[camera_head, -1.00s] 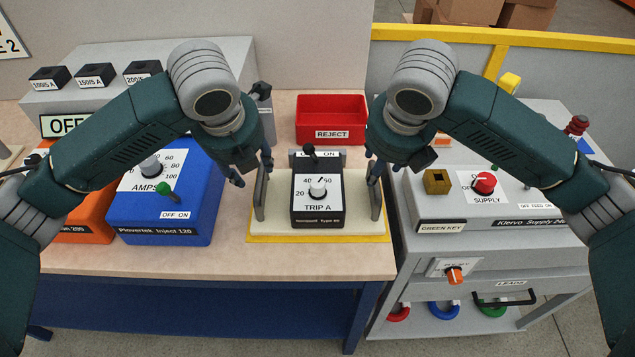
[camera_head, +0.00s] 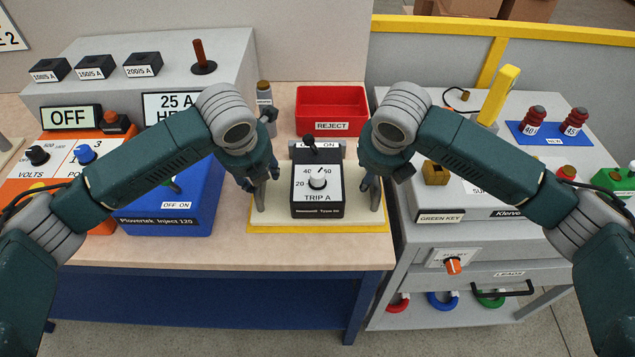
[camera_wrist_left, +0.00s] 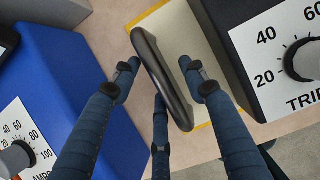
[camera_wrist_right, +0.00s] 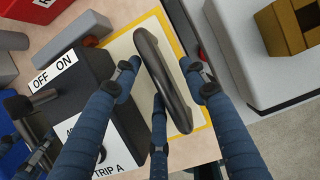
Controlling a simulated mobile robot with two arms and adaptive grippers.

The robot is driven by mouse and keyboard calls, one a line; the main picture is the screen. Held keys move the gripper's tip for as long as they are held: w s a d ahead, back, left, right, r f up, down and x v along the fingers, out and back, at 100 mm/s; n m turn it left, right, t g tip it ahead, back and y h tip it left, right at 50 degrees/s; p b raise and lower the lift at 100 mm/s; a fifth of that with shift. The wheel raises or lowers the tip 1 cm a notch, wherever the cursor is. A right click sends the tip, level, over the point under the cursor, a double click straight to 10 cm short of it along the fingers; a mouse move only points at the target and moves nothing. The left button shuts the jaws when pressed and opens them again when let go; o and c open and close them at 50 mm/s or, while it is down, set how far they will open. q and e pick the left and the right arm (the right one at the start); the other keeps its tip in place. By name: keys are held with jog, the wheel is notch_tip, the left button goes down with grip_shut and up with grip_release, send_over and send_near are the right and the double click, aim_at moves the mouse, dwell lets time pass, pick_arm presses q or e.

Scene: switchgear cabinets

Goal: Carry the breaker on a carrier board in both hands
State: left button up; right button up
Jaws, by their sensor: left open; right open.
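The breaker (camera_head: 318,188) is a black box with a white TRIP A dial face and a black lever on top. It sits upright on the cream carrier board (camera_head: 286,220) with a yellow edge, on the bench. My left gripper (camera_head: 262,183) is open at the board's left handle; in the left wrist view its fingers lie on both sides of that dark handle (camera_wrist_left: 160,75). My right gripper (camera_head: 372,185) is open at the right handle; in the right wrist view its fingers straddle that handle (camera_wrist_right: 162,75). I cannot tell whether any finger touches a handle.
A red REJECT bin (camera_head: 331,112) stands behind the board. The blue Plovertek injector (camera_head: 165,205) is to the left. The grey supply cabinet (camera_head: 440,205) stands to the right, past a narrow gap. The bench's front edge (camera_head: 250,262) is close before the board.

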pick_arm(q)
jog(key=shift+w+f, duration=0.1)
jog(key=shift+f, duration=0.15)
pick_arm(e)
jog(key=shift+w+f, duration=0.1)
jog(key=shift+f, duration=0.15)
pick_arm(q)
grip_shut()
pick_arm(e)
grip_shut()
